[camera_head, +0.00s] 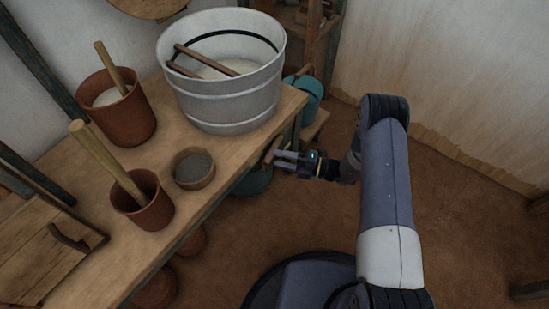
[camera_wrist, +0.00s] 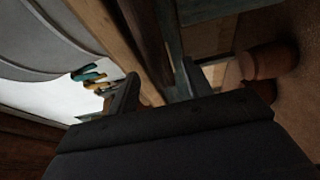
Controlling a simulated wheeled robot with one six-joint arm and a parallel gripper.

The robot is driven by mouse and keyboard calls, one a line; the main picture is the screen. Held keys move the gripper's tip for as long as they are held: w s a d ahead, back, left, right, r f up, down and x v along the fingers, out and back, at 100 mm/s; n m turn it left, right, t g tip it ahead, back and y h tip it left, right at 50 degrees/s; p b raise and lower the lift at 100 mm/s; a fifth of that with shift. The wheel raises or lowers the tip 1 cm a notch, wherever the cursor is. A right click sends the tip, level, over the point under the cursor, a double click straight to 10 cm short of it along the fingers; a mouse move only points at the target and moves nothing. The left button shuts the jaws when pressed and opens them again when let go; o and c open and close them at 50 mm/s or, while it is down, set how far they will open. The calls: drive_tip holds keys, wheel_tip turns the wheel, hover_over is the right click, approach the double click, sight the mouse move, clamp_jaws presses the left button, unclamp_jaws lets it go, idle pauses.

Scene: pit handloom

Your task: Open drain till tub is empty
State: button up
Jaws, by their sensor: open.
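A large grey metal tub (camera_head: 230,110) stands on the wooden bench near its far end. Pale whitish contents (camera_head: 228,68) and wooden sticks (camera_head: 205,60) show inside it. No drain can be clearly made out. My gripper (camera_head: 276,161) is open beside the bench's edge, to the right of and below the tub, its fingers pointing left. A small brown piece (camera_head: 271,148) shows by the fingertips; I cannot tell whether it lies between them. In the wrist view, my gripper (camera_wrist: 160,88) has its fingers apart near a wooden beam, and a grey curved wall (camera_wrist: 40,35) is at upper left.
The bench (camera_head: 225,165) carries a brown pot (camera_head: 120,118), a pot with a stick (camera_head: 150,213) and a bowl (camera_head: 195,170). A teal bucket (camera_head: 255,182) sits below the bench; a teal vessel (camera_head: 309,88) stands behind. Floor at right is clear.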

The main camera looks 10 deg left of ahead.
drive_tip(key=shift+a, duration=1.45)
drive_tip(key=shift+c, duration=0.3)
clamp_jaws()
